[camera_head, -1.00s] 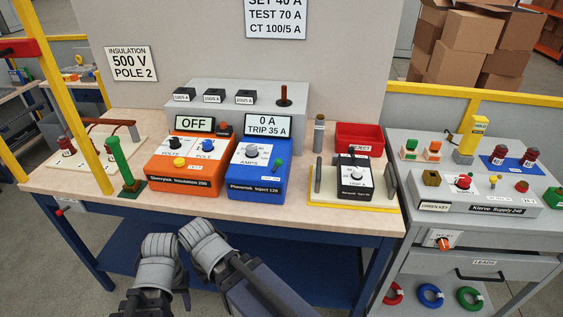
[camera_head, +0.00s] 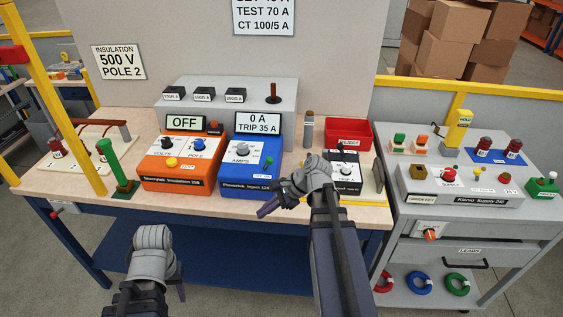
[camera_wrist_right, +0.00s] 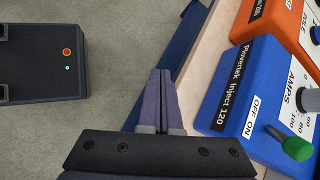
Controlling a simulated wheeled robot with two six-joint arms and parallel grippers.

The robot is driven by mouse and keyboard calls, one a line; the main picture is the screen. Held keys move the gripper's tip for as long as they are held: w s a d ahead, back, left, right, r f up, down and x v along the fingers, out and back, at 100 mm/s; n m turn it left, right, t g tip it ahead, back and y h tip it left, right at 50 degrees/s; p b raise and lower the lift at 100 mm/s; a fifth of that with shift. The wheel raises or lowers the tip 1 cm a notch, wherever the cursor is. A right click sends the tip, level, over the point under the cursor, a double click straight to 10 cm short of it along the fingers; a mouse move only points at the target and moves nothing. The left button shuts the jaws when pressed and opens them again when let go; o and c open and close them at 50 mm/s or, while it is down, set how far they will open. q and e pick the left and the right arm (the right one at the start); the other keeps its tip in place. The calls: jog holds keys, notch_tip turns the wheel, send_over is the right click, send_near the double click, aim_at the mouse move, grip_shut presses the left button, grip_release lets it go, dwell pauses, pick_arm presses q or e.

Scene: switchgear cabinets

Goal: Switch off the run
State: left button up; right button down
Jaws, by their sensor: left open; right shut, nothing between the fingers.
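In the right wrist view the lever (camera_wrist_right: 296,148) sits near an OFF/ON label (camera_wrist_right: 252,117). My right gripper (camera_head: 266,209) is shut and empty, in front of the blue unit's lower right, apart from the lever. Its closed fingers (camera_wrist_right: 162,98) show left of the unit in the wrist view. My left gripper (camera_head: 180,291) is low before the bench, mostly hidden.
An orange insulation tester (camera_head: 180,180) reading OFF stands left of the blue unit. A small black-and-white unit (camera_head: 345,175) is partly behind my right arm. A red bin (camera_head: 350,132) and a grey supply cart (camera_head: 470,215) are at right. Bare bench lies along the front edge.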

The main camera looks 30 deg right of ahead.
jog(key=d+r+m+t, duration=0.2)
jog(key=d+r+m, duration=0.1)
jog(key=d, duration=0.3)
jog(key=d+r+m+t+p, duration=0.1)
jog(key=d+r+m+t, duration=0.1)
jog(key=d+m, duration=0.3)
jog(key=s+d+r+m+t, duration=0.1)
jog(key=d+r+m+t, duration=0.1)
jog(key=d+r+m, duration=0.2)
jog(key=d, duration=0.3)
jog(key=shift+t+p, duration=0.3)
jog(key=b, duration=0.3)
send_near(267, 164)
notch_tip(267, 164, down, 4)
jog(key=w, duration=0.2)
jog(key=shift+w+a+r, duration=0.2)
jog(key=shift+w+a, duration=0.2)
jog(key=shift+w, duration=0.1)
jog(key=shift+w+a+r, duration=0.2)
jog(key=shift+w+a, duration=0.2)
jog(key=shift+w, duration=0.05)
